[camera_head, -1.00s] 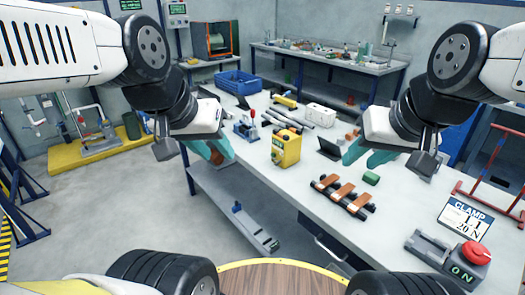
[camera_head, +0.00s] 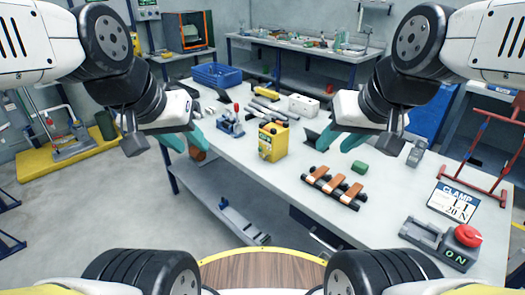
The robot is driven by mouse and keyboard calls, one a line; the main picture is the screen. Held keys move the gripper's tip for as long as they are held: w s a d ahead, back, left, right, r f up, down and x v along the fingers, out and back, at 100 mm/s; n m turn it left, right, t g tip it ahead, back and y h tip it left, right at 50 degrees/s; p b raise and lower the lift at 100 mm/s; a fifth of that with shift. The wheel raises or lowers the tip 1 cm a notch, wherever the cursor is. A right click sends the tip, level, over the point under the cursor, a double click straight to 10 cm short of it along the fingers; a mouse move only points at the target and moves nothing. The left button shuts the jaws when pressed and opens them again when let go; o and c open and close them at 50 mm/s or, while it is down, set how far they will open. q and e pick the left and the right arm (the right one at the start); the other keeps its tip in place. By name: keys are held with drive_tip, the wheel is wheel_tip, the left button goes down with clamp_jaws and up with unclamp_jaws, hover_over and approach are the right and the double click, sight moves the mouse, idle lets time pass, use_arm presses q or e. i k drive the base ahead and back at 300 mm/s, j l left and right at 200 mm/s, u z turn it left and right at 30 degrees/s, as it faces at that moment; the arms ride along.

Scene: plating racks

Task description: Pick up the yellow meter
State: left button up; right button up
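The yellow meter (camera_head: 273,141) is a boxy yellow instrument with a dark top and a small front panel. It stands upright on the white workbench (camera_head: 240,178), between my two grippers. My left gripper (camera_head: 185,143) has teal fingers, apart and empty, to the left of the meter near the bench's left edge. My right gripper (camera_head: 338,139) also has teal fingers spread apart, to the right of the meter and not touching it. No part of the meter's front is hidden.
A brown piece (camera_head: 197,155) sits beside my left fingers. A red-handled tool (camera_head: 230,122) stands left of the meter. A rack with brown bars (camera_head: 333,187), a green block (camera_head: 360,167) and a clamp device with a red button (camera_head: 467,235) lie to the right. A blue crate (camera_head: 217,76) is farther back.

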sight(273, 137)
drive_tip(key=i+j, duration=0.45)
drive_tip(key=j, duration=0.3)
drive_tip(key=i+j, duration=0.25)
drive_tip(key=i+j+z, duration=0.1)
drive_tip(key=z, duration=0.35)
drive_tip(key=j+z, duration=0.65)
drive_tip(key=z, duration=0.25)
drive_tip(key=k+z, duration=0.15)
drive_tip(key=k+l, duration=0.1)
drive_tip(key=k, duration=0.2)
drive_tip(key=l+u, duration=0.05)
